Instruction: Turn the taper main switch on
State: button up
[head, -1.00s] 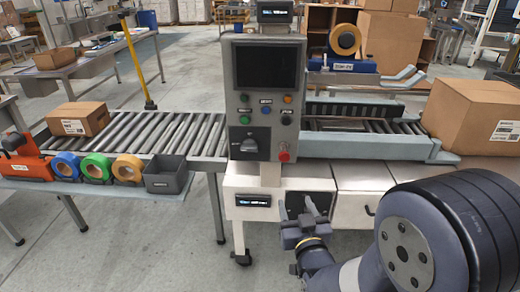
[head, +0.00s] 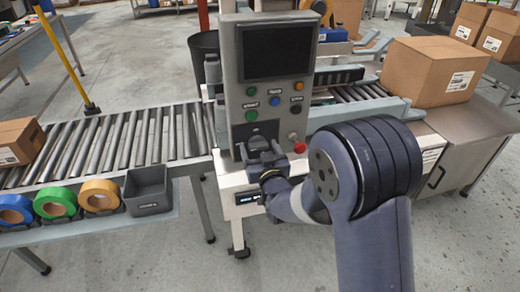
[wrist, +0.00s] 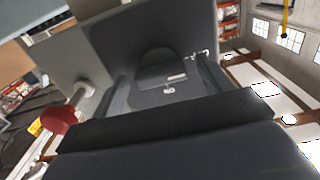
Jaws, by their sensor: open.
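The control panel (head: 277,65) of the taper stands at the centre of the head view, with a dark screen and coloured buttons. The main switch (wrist: 162,73) is a dark rotary knob on a dark plate (head: 265,130) low on the panel; in the head view my gripper largely covers the knob. My gripper (head: 260,148) is open in front of the plate. In the wrist view its two fingers stand to the left and right of the knob, with a gap visible on both sides. I cannot tell whether the fingertips reach past the knob's face.
A red mushroom button (head: 299,148) sits just right of my gripper; it also shows in the wrist view (wrist: 62,118). A roller conveyor (head: 140,137) runs left, with a grey bin (head: 148,190) and tape rolls before it. A carton (head: 432,70) stands on the right.

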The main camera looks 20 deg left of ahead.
jog(key=shift+c, duration=0.2)
jog(key=c, duration=0.9)
jog(key=shift+c, duration=0.2)
jog(key=shift+f+b, duration=0.15)
jog(key=shift+b, duration=0.45)
jog(key=m+b, duration=1.6)
jog(key=b, duration=0.7)
jog(key=shift+m, duration=0.3)
jog(key=shift+m+b, duration=0.5)
jog(key=shift+b, duration=0.1)
jog(key=shift+m, duration=0.3)
